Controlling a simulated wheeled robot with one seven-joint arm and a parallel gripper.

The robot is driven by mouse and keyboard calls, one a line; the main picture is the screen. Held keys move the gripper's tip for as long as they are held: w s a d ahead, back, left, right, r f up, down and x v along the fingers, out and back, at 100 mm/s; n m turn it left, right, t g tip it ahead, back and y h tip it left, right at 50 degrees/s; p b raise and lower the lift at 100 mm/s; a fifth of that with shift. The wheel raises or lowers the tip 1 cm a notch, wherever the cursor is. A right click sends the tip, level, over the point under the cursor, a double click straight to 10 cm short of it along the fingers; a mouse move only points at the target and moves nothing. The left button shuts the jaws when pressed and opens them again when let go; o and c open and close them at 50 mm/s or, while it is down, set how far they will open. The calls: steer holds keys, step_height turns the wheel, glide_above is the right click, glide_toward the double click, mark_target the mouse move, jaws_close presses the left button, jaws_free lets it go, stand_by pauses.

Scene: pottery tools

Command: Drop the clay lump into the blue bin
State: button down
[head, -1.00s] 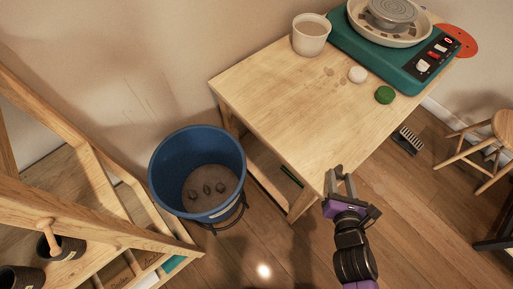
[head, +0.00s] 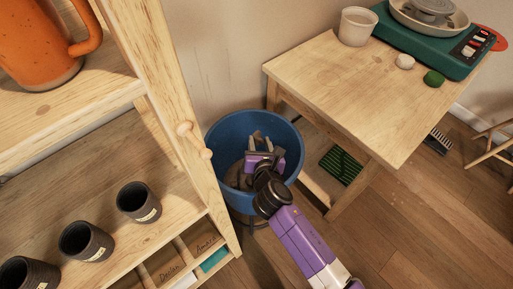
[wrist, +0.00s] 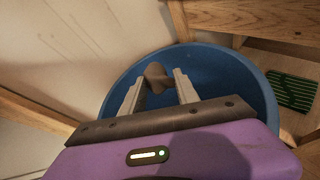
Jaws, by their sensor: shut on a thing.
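The blue bin (head: 222,136) stands on the floor between the shelf and the table. My gripper (head: 263,143) reaches over the bin's mouth, and the fingers show against its inside. In the wrist view my gripper (wrist: 158,82) is shut on a grey-brown clay lump (wrist: 157,74), which sits between the fingertips. The blue bin's rim (wrist: 258,83) curves around the fingers in that view. How high the lump is above the bin's contents is hard to tell. My arm hides part of the bin's inside.
A wooden shelf (head: 190,187) with dark cups (head: 138,202) and an orange jug (head: 40,45) is at left. The wooden table (head: 330,75) at right holds a white cup (head: 357,27), a white lump (head: 405,62), a green lump (head: 433,78) and a teal pottery wheel (head: 415,45).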

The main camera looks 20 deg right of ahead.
steer(key=shift+w+f, duration=0.2)
steer(key=shift+w, duration=0.4)
steer(key=f+b, duration=0.5)
steer(key=b, duration=0.2)
steer(key=shift+d+f, duration=0.2)
steer(key=shift+f, duration=0.2)
steer(key=c, duration=0.8)
jaws_free()
steer(key=shift+c, duration=0.2)
steer(key=shift+s, duration=0.1)
steer(key=p+v, duration=0.1)
steer(key=v, duration=0.6)
steer(key=shift+s+a+r, duration=0.2)
steer(key=shift+s, duration=0.1)
